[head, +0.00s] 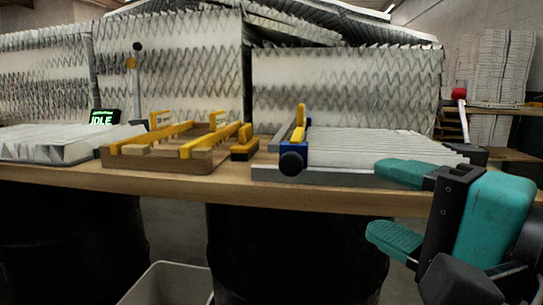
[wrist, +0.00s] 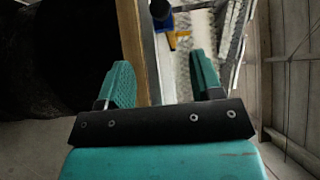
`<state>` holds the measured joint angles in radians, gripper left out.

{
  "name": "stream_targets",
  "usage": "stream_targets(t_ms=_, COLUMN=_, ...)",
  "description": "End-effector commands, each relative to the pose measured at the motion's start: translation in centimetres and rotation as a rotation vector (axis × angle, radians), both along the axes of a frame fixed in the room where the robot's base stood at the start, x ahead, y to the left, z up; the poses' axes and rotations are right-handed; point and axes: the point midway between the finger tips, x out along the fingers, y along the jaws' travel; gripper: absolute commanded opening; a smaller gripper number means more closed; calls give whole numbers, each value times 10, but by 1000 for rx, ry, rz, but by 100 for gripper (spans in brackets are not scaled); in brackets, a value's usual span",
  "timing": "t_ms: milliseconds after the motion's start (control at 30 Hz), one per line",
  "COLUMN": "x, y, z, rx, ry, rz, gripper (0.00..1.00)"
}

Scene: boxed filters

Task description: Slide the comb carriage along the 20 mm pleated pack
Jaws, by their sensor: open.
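The comb carriage (head: 301,152) is a blue block with a yellow upright part and a black round knob in front. It sits at the left end of the white pleated pack (head: 385,143), which lies in a grey metal tray (head: 335,176) on the bench. My gripper (head: 376,202) is open and empty, in front of the bench edge, right of and nearer than the carriage. Its upper finger overlaps the tray's right part in the picture. In the wrist view the carriage (wrist: 166,24) is partly cut off at the top, beyond the teal fingertips (wrist: 163,75). The pack's pleat spacing cannot be read.
A wooden fixture with yellow bars (head: 175,155) stands left of the tray, with a small yellow-black block (head: 244,146) between. Tall pleated stacks stand behind. A bin (head: 170,285) is below the bench.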

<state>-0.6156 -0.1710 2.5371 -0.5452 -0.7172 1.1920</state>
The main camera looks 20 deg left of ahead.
Motion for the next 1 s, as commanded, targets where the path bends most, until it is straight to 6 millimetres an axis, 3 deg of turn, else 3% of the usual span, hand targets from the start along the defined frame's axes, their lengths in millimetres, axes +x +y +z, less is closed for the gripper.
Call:
stream_targets(t_ms=67, x=5, y=12, z=4, rx=-5, ry=5, rz=5, gripper=60)
stream_targets(t_ms=500, x=20, y=35, z=6, rx=-4, ry=8, rz=0, gripper=60)
stream_targets(t_ms=767, x=35, y=60, z=5, rx=-3, ry=5, rz=4, gripper=60)
stream_targets(t_ms=1000, x=59, y=103, z=7, rx=-2, ry=0, rz=7, gripper=60)
